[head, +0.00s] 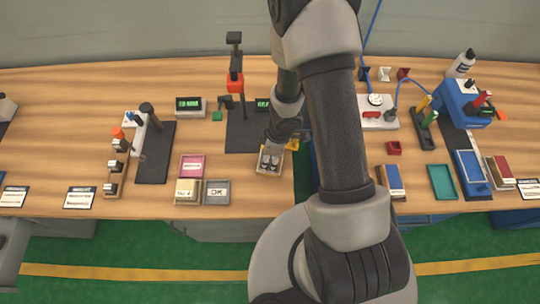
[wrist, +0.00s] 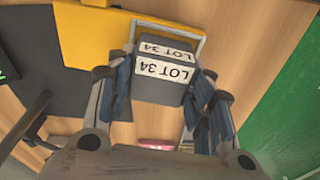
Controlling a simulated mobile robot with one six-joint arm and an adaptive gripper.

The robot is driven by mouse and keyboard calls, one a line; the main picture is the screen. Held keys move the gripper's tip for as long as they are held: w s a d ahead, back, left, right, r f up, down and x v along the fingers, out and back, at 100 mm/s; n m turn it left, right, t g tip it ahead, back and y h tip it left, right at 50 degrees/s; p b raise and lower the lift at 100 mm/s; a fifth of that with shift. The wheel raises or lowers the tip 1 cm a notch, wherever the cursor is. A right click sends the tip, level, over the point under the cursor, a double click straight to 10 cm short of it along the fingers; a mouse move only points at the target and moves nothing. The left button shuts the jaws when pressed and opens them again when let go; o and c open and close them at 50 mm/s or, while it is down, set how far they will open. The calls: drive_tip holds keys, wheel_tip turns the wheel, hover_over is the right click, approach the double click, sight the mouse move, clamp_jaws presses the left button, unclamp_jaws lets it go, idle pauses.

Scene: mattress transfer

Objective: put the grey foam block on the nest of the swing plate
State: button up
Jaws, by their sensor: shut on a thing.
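A dark grey block (wrist: 160,88) with white "LOT 34" labels is between the fingers of my gripper (wrist: 163,100) in the wrist view. My gripper is shut on it. I cannot tell whether the block touches the surface below.
A pink block (head: 192,165), a cream block (head: 187,191) and another grey block (head: 217,192) lie left of my gripper.

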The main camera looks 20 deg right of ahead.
drive_tip(key=o, duration=1)
drive_tip(key=shift+c, duration=0.2)
